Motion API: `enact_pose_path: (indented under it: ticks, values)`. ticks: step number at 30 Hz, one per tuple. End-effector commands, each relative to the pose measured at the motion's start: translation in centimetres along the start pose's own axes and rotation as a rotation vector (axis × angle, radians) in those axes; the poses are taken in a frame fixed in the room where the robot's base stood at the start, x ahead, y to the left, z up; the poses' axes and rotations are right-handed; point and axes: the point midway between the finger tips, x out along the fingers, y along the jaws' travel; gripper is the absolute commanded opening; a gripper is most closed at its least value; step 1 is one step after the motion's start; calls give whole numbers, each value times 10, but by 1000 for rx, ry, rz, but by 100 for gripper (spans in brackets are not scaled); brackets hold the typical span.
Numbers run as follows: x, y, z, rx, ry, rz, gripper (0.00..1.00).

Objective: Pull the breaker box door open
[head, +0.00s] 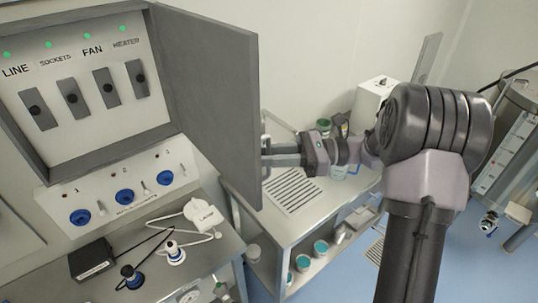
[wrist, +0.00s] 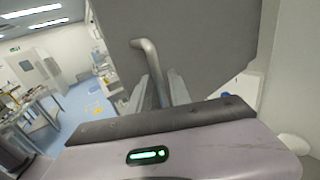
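The breaker box (head: 95,85) is on the wall at upper left, with its grey door (head: 205,85) swung wide open to the right. Its inside shows a row of dark switches under green lights. My gripper (head: 280,160) is on the outer side of the door, partly hidden by the door's edge. In the wrist view the door (wrist: 205,45) fills the upper right, and its bent grey bar handle (wrist: 148,58) runs down between the two fingers of my gripper (wrist: 160,92). The fingers look closed against the handle's sides.
A panel with blue knobs (head: 125,196) is below the box. A counter (head: 190,255) in front holds a white device (head: 200,215), cables and a black box (head: 91,260). A bench (head: 320,205) stands behind the door and under my arm.

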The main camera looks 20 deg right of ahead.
Motion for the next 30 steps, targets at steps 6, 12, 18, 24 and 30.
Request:
enact_pose_path:
  ticks: [6, 12, 18, 24, 30]
  values:
    - [0, 0, 0, 0, 1, 0, 33]
    - [0, 0, 0, 0, 1, 0, 33]
    - [-18, -1, -1, -2, 1, -2, 33]
    - [-74, -1, -2, -1, 0, -4, 33]
    - [-136, 0, 0, 0, 1, -2, 33]
